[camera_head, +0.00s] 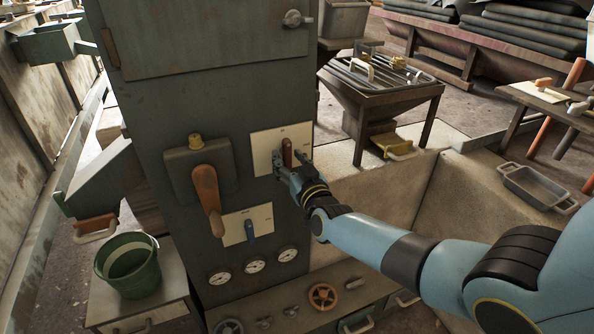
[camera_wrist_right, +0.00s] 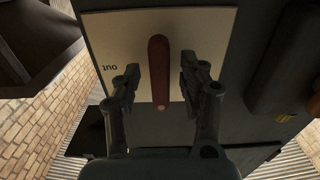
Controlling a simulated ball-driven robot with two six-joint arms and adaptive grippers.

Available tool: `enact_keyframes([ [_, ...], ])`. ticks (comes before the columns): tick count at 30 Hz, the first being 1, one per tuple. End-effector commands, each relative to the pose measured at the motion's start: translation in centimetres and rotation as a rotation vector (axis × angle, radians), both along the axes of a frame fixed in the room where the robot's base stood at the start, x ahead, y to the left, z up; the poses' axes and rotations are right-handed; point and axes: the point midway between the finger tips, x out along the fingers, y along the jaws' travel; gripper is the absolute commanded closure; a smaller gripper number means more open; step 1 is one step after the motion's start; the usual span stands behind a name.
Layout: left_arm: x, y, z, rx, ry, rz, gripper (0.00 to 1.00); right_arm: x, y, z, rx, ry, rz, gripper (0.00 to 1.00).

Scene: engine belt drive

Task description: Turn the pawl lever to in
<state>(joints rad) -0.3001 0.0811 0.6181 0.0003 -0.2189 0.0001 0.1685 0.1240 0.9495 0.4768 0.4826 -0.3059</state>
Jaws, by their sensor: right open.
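The pawl lever (camera_head: 287,151), a dark red handle, sits on a cream plate (camera_head: 262,141) on the front of the grey-green cabinet. In the right wrist view the lever (camera_wrist_right: 158,62) stands lengthwise in the picture on its plate (camera_wrist_right: 120,35), with upside-down lettering "OUT" to its left. My right gripper (camera_head: 290,171) is at the plate. In the wrist view its two fingers (camera_wrist_right: 161,80) are open, one on each side of the lever, with a visible gap on both sides. The "in" marking cannot be read. My left gripper is not in view.
A larger orange-brown lever (camera_head: 207,195) and a blue lever (camera_head: 250,230) on its own plate are left of and below my gripper. Gauges (camera_head: 254,266) and a red handwheel (camera_head: 322,296) are lower. A green bucket (camera_head: 130,264) stands left. A slatted table (camera_head: 380,80) stands behind.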

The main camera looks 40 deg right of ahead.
Motion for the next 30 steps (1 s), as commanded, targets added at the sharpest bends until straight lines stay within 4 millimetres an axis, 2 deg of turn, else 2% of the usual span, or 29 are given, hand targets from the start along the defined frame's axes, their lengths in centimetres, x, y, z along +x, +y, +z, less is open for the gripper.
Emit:
enact_keyframes([
  [9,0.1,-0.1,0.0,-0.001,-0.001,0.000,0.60,-6.6,1.6,-0.1,0.003,0.003,0.001,0.58],
  [15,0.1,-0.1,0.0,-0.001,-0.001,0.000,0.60,-9.9,2.4,-0.2,0.002,0.004,0.000,0.58],
  [20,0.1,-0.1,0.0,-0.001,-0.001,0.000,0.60,-10.9,2.6,-0.1,0.001,0.003,0.000,0.58],
  [30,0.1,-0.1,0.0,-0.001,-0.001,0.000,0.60,-11.0,2.7,-0.1,0.000,0.002,0.000,0.58],
])
